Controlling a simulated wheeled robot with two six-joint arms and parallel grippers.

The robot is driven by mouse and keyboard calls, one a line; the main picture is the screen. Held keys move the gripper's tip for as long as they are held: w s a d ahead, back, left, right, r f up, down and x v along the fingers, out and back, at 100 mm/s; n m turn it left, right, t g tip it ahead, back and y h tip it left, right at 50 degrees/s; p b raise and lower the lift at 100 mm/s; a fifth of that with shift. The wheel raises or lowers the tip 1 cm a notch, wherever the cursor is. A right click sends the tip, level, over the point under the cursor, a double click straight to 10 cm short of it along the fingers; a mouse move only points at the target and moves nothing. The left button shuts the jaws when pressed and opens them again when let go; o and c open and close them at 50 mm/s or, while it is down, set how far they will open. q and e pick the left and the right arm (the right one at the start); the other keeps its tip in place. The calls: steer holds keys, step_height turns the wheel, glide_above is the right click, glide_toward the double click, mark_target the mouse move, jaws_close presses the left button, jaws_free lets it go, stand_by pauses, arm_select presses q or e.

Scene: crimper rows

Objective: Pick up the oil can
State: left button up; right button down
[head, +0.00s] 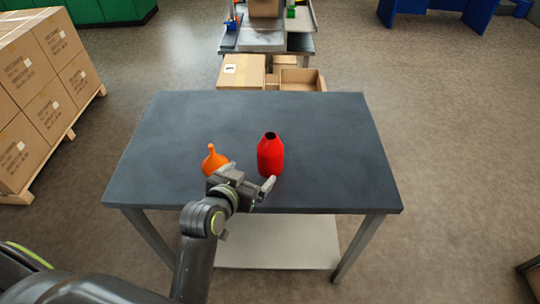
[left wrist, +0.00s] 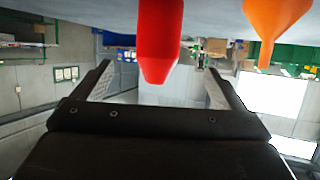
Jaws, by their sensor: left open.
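The oil can appears to be the red, bottle-shaped can (head: 270,157) with a dark opening on top, upright on the grey table. An orange funnel-like object (head: 214,161) with a thin stem stands to its left. My left gripper (head: 248,179) is open and empty at the near side of these two, its fingers low by the tabletop. In the left wrist view, which looks upside down, the red can (left wrist: 159,35) shows between the two open fingers (left wrist: 160,72), and the orange object (left wrist: 272,28) shows outside them to the right. My right gripper is not in view.
The grey table (head: 335,150) is clear on its right side and toward the back. Cardboard boxes (head: 243,72) stand beyond the far edge. Stacked cartons (head: 40,95) stand on a pallet at the left.

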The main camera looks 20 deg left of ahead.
mark_target(265, 160)
arm_select(q)
steer(key=x, duration=0.8)
steer(key=shift+w+p, duration=0.2)
steer(key=shift+p, duration=0.1)
steer(key=shift+x, duration=0.75)
steer(key=shift+d+p+x, duration=0.2)
steer(key=shift+p+x, duration=0.15)
steer(key=shift+x, duration=1.6)
steer(key=shift+s+f, duration=0.1)
steer(key=shift+c, duration=0.2)
steer(key=c, duration=1.2)
